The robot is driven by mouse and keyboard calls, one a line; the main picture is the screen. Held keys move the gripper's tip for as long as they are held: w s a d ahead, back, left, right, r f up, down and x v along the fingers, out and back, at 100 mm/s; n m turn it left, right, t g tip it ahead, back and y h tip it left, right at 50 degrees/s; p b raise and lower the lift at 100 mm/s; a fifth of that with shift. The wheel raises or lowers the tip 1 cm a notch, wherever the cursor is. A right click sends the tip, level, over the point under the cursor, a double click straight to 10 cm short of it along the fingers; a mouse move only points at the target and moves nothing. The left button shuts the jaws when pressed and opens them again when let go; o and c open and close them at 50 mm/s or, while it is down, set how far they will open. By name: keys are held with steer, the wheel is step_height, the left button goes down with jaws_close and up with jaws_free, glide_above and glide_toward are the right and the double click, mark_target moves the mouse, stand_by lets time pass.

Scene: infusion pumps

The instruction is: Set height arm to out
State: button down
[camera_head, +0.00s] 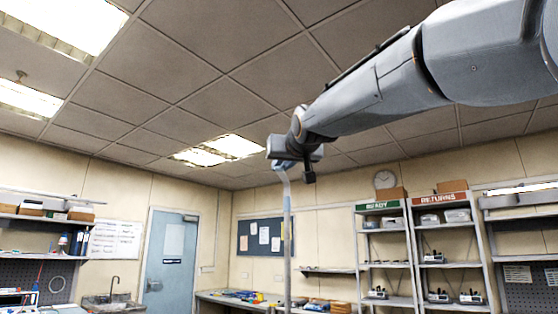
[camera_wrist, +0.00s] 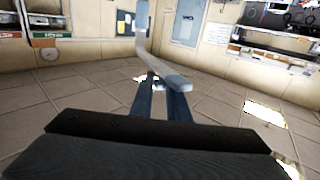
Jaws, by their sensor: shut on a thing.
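The height arm, a pale grey bent bar, tops a thin upright pole (camera_head: 288,250) in the middle of the head view. The bar (camera_head: 285,176) bends near the top, close under my gripper (camera_head: 282,165). In the wrist view, which is upside down, the bar (camera_wrist: 150,55) runs slanting to a rounded grey end (camera_wrist: 182,83). My gripper's dark blue fingers (camera_wrist: 158,82) are shut on the bar near this end. The exact contact is partly hidden by the bar and the fingers. The foot of the pole is out of view.
Shelves marked READY (camera_head: 380,206) and RETURNS (camera_head: 444,198) stand at the back right with pumps on them. A blue door (camera_head: 170,262) and a sink (camera_head: 112,300) are at the left. A workbench with small items runs behind the pole. Space around the gripper, under the ceiling, is clear.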

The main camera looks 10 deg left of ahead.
steer(key=shift+d+r, duration=0.15)
steer(key=shift+r, duration=0.1)
steer(key=c, duration=1.8)
jaws_free()
steer(key=shift+o, duration=0.2)
steer(key=shift+f, duration=0.1)
steer(key=b+v, duration=0.4)
steer(key=v, duration=0.3)
steer(key=shift+s+d, duration=0.15)
steer(key=shift+s, duration=0.2)
steer(key=shift+c, duration=0.4)
